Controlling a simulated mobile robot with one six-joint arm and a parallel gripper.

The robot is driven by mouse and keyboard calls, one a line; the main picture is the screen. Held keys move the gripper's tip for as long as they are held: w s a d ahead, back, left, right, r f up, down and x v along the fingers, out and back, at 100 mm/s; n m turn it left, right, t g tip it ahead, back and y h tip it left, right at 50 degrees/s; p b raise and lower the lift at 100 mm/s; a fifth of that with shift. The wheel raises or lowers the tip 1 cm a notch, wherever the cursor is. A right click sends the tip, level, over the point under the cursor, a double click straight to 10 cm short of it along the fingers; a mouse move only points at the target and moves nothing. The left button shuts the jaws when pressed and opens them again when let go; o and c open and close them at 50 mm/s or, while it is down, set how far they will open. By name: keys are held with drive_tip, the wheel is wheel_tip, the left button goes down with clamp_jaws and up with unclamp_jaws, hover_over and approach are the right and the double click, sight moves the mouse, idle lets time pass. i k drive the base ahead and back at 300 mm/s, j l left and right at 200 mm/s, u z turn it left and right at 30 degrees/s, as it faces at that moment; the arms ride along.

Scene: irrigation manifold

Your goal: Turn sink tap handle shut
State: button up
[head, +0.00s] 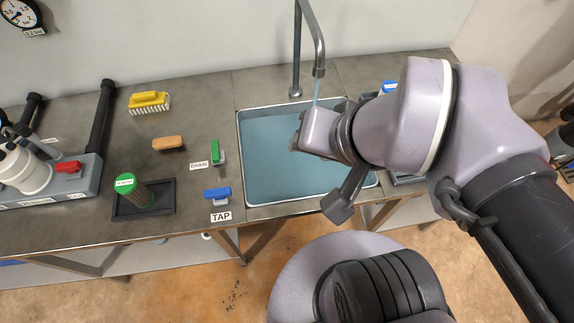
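The sink tap handle is a small blue lever (217,193) on the counter left of the sink, behind a "TAP" label (221,216). It lies roughly left to right in the picture. A thin stream of water (316,91) runs from the grey spout (319,60) into the sink (243,150), which holds bluish water. My gripper (303,135) is over the sink, to the right of the blue handle and apart from it. Its fingers are hard to make out, so I cannot tell its opening.
A green lever (216,150) labelled "DRAIN" stands behind the blue one. A green-topped cylinder (126,184) in a black tray (165,208), an orange-brown block (168,143) and a yellow brush (150,100) are further left. A grey manifold with a red lever (68,167) is far left.

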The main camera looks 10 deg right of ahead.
sight(217, 194)
drive_tip(key=j+u, duration=0.15)
drive_tip(key=u, duration=0.3)
drive_tip(key=j+u, duration=0.15)
drive_tip(key=u, duration=0.35)
drive_tip(key=i+l+u, duration=0.2)
drive_tip(key=k+l, duration=0.05)
